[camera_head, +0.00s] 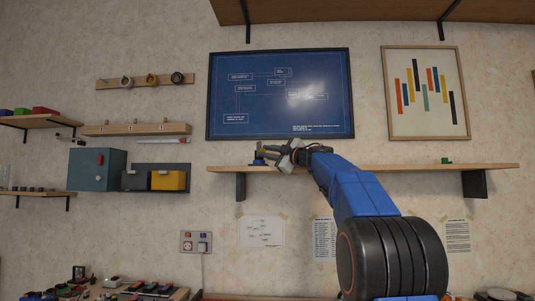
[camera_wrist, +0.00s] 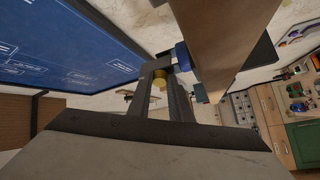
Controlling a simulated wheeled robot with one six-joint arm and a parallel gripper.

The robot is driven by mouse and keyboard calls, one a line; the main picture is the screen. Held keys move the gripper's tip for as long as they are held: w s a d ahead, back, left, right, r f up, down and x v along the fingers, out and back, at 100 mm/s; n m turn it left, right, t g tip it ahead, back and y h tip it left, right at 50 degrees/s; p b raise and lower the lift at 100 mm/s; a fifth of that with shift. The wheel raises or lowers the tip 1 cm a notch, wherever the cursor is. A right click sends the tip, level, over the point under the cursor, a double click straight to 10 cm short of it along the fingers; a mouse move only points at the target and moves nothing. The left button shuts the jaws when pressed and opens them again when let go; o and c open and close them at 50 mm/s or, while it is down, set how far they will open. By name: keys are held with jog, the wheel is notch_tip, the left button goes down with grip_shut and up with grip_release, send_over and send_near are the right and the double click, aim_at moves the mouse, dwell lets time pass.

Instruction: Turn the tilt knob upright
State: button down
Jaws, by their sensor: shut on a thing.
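The tilt knob shows as a small yellow part (camera_wrist: 159,77) between my fingers in the wrist view. A blue part (camera_wrist: 183,56) is just beyond it, beside the shelf board. In the head view a small blue base (camera_head: 257,162) rests at the left end of the long middle shelf, with yellow just above it. My gripper (camera_head: 271,154) reaches in from the right and is shut on the knob; the fingers also show in the wrist view (camera_wrist: 162,72). The fingers hide much of the knob, so I cannot tell its exact tilt.
The long wooden shelf (camera_head: 400,168) runs under my arm, with a small green block (camera_head: 447,160) towards its right. A blue framed poster (camera_head: 281,95) hangs close behind my gripper. A teal box (camera_head: 97,170) and a yellow bin (camera_head: 169,180) stand on the left.

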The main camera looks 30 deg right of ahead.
jog(key=c, duration=1.6)
grip_release()
jog(key=v, duration=1.7)
jog(key=shift+s, duration=0.15)
